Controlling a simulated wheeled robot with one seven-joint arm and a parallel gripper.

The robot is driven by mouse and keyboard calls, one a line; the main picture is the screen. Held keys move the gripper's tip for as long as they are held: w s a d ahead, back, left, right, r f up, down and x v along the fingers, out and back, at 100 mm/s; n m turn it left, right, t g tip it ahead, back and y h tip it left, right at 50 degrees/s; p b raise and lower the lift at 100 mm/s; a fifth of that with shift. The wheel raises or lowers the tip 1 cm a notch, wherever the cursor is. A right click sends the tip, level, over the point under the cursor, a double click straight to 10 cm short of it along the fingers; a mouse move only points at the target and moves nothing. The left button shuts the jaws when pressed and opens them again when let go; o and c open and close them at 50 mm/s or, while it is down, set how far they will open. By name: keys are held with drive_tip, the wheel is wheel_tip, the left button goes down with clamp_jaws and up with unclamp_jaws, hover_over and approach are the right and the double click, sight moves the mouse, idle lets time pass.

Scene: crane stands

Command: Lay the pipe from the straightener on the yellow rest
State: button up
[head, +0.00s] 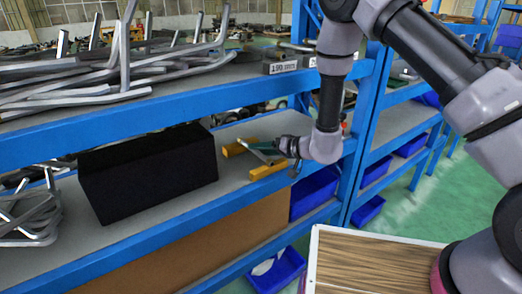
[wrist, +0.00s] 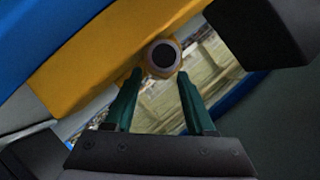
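The yellow rest shows as two yellow blocks on the middle shelf in the head view, a far one (head: 234,149) and a near one (head: 268,171). A thin grey pipe (head: 261,156) appears to lie between them, partly hidden by my gripper. My gripper (head: 264,147) reaches in from the right, low over the blocks. In the wrist view, its two green fingers (wrist: 160,75) stand apart. A round, dark-bored pipe end (wrist: 164,54) with a grey rim shows just beyond the fingertips, against a yellow block (wrist: 105,50). I see no finger contact. I cannot make out the straightener.
A large black box (head: 148,172) stands left of the blocks on the same shelf (head: 235,180). The upper shelf holds many bent grey bars (head: 110,75). A blue upright (head: 368,120) stands close right of my wrist. A tray of brown strips (head: 370,262) is in front.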

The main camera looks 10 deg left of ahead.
drive_tip(key=shift+d, duration=0.1)
drive_tip(key=v, duration=1)
drive_tip(key=shift+s+d+r, duration=0.1)
drive_tip(key=shift+s+d, duration=0.05)
drive_tip(key=shift+d, duration=0.15)
